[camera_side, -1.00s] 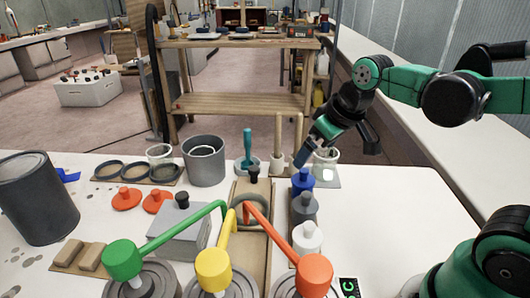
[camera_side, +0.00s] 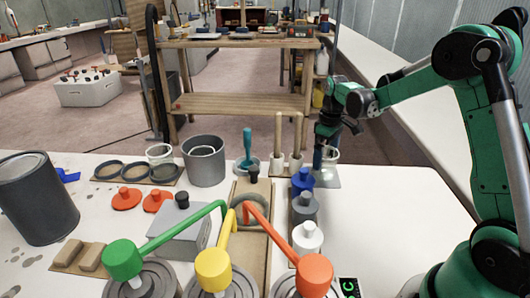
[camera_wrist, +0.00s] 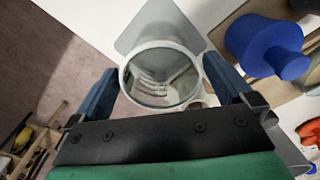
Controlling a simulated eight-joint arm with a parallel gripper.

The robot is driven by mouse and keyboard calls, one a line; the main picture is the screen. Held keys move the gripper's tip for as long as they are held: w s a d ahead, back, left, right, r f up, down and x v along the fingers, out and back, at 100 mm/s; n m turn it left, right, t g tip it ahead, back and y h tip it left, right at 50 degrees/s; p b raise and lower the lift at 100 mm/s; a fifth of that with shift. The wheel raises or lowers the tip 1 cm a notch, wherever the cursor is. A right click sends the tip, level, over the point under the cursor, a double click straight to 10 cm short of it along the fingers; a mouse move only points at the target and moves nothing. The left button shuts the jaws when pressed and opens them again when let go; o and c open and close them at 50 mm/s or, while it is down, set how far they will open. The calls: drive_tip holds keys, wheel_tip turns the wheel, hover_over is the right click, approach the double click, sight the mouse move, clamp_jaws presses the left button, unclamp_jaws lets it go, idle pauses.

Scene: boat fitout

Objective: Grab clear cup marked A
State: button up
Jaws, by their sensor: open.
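A clear cup (camera_side: 331,156) stands on a grey square plate (camera_side: 329,182) at the back right of the white table. In the wrist view the cup (camera_wrist: 161,76) has its round mouth toward the camera, between my two blue fingers. My gripper (camera_side: 325,159) points down at the cup, and it also shows in the wrist view (camera_wrist: 160,70). It is open, with a finger on either side of the cup; I cannot tell whether either touches it. No letter A is readable. Another clear cup (camera_side: 160,153) stands at the back left by the dark rings.
A blue knobbed piece (camera_side: 303,181) stands close in front of the cup, with grey and white ones nearer. Two upright wooden rods (camera_side: 278,140) are just left of the cup. The table's right side is mostly clear.

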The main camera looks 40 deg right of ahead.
drive_tip(key=shift+f, duration=1)
drive_tip(key=c, duration=1.2)
drive_tip(key=shift+o, duration=0.2)
drive_tip(key=shift+r, duration=0.15)
